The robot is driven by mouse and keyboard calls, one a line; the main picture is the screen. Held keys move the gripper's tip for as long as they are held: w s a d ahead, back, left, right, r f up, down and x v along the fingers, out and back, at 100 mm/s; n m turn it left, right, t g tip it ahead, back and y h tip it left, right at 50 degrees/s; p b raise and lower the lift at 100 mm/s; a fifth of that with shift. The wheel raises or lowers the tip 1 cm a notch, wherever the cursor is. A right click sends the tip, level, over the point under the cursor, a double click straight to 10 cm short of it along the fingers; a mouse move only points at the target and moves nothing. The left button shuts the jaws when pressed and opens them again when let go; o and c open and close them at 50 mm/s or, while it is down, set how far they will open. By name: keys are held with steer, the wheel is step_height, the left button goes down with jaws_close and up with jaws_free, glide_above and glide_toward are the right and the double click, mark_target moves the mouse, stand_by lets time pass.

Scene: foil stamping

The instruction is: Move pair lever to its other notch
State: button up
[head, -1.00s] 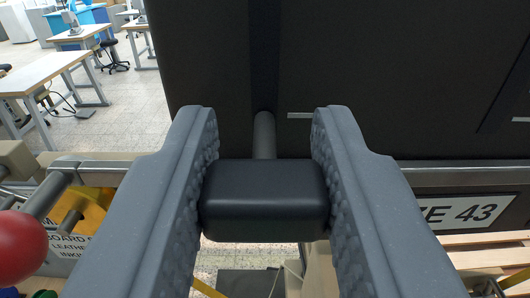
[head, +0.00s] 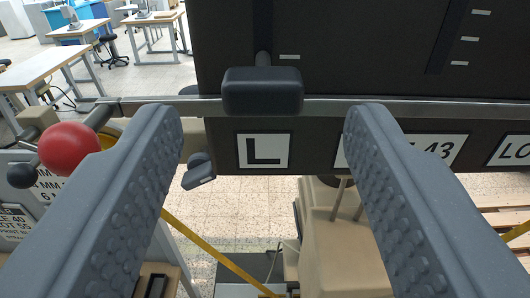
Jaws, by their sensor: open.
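A lever with a black block handle (head: 262,92) sticks out on a short dark rod from a dark upright panel (head: 330,50). A white tick mark (head: 289,57) is on the panel just right of the rod. No label in view names it as the pair lever. My gripper (head: 265,130) is open and empty, its two grey fingers wide apart. The handle shows beyond and slightly above the fingertips, between them left to right, with clear gaps on both sides.
A metal rail (head: 400,110) runs across below the panel, with an "L" plate (head: 263,151) under it. A red ball knob (head: 68,148) and a black ball knob (head: 22,175) are at left. A beige machine part (head: 345,245) stands below right. More ticks (head: 470,39) are at upper right.

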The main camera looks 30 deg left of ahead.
steer(key=b+v, duration=0.1)
steer(key=v, duration=0.7)
steer(key=shift+s+d+b, duration=0.25)
steer(key=shift+b, duration=0.05)
steer(key=s+d+f+m+h+b, duration=0.2)
steer(key=d+f+h+b, duration=0.1)
steer(key=d, duration=0.7)
steer(key=s+d+f+m+h+b, duration=0.2)
steer(key=d+f+h+b, duration=0.1)
steer(key=d, duration=0.6)
steer(key=s+d+f+m+h+b, duration=0.2)
steer(key=d+f+h+b, duration=0.1)
steer(key=d, duration=0.7)
steer(key=shift+d+f, duration=0.35)
steer(key=shift+f, duration=0.1)
steer(key=shift+w, duration=0.1)
